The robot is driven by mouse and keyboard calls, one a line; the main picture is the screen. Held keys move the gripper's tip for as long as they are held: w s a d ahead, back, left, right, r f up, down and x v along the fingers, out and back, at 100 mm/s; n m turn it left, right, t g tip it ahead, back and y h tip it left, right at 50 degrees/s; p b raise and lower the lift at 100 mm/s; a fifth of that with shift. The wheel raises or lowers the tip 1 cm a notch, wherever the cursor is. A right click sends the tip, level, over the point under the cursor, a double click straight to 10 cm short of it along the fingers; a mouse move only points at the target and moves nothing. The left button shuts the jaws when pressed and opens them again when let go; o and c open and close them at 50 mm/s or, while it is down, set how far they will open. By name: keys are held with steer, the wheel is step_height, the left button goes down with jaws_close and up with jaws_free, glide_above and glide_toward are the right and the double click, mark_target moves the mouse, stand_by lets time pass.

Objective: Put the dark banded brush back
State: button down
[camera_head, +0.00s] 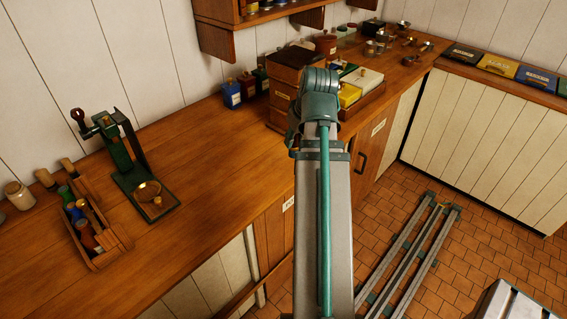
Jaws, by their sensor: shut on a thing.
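My gripper is not in view; only my arm shows, rising through the middle of the picture, and its far end hides what is behind it. I cannot make out the dark banded brush for certain. A wooden caddy (108,258) stands on the counter at the left. Several upright pieces with coloured tops are in it, among them a green one (65,193), a blue one (76,215) and a dark reddish one (87,236). They are too small to tell bands or which are brushes.
A dark green press-like stand (126,150) with a brass dish (148,191) is right of the caddy. A pale jar (19,195) is at the left edge. The wooden counter (215,150) is clear in the middle. Wooden boxes (283,93) and blue tins (231,95) stand farther back, under a wall shelf (216,41).

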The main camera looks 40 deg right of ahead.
steer(key=shift+d+f, duration=0.15)
steer(key=shift+w+d+f+p, duration=0.45)
steer(key=shift+w+f+p, duration=0.25)
steer(key=shift+w+f, duration=1.25)
steer(key=shift+w+d+f+p, duration=0.6)
steer(key=shift+w+f, duration=0.7)
steer(key=shift+w, duration=1.2)
steer(key=shift+w+d+f+p, duration=0.35)
steer(key=shift+w+f+p, duration=0.4)
steer(key=shift+w+f, duration=1.2)
steer(key=shift+s+x, duration=0.25)
steer(key=shift+x, duration=0.95)
steer(key=shift+a+f, duration=0.1)
steer(key=shift+f, duration=0.15)
steer(key=c, duration=1)
jaws_free()
steer(key=shift+o, duration=0.2)
